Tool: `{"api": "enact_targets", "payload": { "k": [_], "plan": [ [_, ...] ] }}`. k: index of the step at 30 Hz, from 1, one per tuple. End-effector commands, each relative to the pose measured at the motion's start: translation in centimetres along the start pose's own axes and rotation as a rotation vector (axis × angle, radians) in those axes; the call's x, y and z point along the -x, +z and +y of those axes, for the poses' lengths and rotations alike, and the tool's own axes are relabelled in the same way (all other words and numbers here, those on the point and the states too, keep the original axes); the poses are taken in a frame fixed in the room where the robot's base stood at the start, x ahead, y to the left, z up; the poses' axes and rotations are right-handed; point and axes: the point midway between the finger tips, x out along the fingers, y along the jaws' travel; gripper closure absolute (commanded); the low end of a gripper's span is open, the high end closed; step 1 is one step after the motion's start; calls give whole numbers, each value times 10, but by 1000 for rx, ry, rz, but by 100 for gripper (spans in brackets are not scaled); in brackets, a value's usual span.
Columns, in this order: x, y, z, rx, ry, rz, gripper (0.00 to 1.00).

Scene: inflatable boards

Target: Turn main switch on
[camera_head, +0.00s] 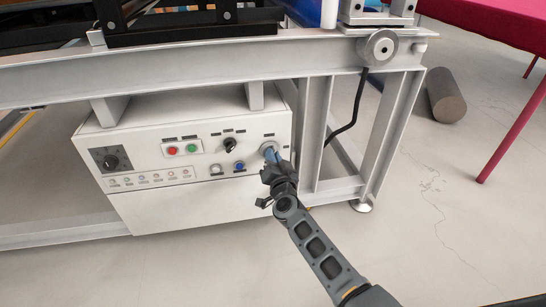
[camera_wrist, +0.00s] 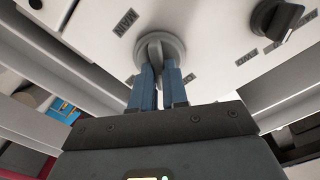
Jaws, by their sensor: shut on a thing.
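The main switch (camera_wrist: 176,46) is a round grey rotary knob with a raised handle on the white control box. In the head view the main switch (camera_head: 266,146) is at the right end of the panel, partly hidden by my gripper (camera_head: 271,157). In the wrist view the blue fingers of my gripper (camera_wrist: 159,74) are shut on the switch's handle, one on each side. The fingertips hide part of the handle, so its exact setting is hard to read.
The white control box (camera_head: 200,205) also carries a black selector knob (camera_head: 231,145), a red button (camera_head: 172,151), a green button (camera_head: 191,148) and a dial (camera_head: 111,161). A grey metal frame (camera_head: 398,130) surrounds it.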

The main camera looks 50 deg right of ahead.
Motion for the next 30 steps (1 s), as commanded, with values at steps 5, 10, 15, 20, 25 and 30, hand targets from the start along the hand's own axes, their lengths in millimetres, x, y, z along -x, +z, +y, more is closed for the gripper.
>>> {"api": "enact_targets", "payload": {
  "k": [5, 10, 15, 20, 25, 30],
  "plan": [
    [0, 1, 1, -165, 0, -1, 100],
    [0, 1, 2, -327, 0, -1, 100],
    [0, 2, 4, -489, 1, 0, 100],
    [0, 2, 4, -636, 1, 0, 100],
    [0, 3, 5, -775, 1, 0, 100],
    [1, 3, 6, -884, 2, 0, 100]
  ]
}}
